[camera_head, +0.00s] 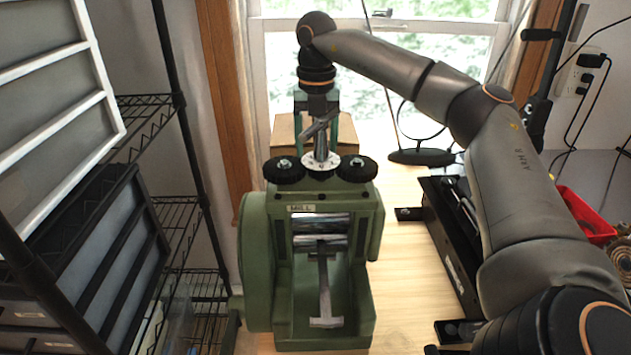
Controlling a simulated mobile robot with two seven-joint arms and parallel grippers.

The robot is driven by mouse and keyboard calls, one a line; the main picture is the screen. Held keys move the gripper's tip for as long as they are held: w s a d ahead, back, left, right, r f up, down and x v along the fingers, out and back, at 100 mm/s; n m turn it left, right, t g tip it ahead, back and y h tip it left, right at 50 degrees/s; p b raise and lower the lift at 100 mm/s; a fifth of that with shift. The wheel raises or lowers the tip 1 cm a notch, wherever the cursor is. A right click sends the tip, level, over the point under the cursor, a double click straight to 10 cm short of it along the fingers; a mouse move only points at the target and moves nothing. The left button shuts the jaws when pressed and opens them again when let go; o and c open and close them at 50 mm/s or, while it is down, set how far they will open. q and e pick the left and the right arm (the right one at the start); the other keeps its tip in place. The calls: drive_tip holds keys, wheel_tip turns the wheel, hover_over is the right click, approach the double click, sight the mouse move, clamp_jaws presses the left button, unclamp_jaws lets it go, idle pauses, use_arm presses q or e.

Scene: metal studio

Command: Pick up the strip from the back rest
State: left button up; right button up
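The green rolling mill (255,265) stands on the wooden bench in the middle of the view, with bright steel rollers (322,224) across its front. A T-shaped metal piece (325,292) lies in its front channel. The back rest and the strip cannot be made out; the mill's top blocks the view behind it. My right gripper (317,108) points down at the far side of the mill, beyond its top handle. Its fingertips are partly hidden, so its opening is unclear. My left gripper is not in view.
Two black knobs (356,168) and a metal T-handle (320,140) rise from the mill's top. A cardboard-coloured box (284,133) stands behind, near the window. A black metal device (446,240) and a red tray (588,214) are at right. Wire shelving (180,215) stands at left.

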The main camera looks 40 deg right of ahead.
drive_tip(key=shift+f+p, duration=0.3)
drive_tip(key=shift+f, duration=2.8)
drive_tip(key=shift+c, duration=0.3)
clamp_jaws()
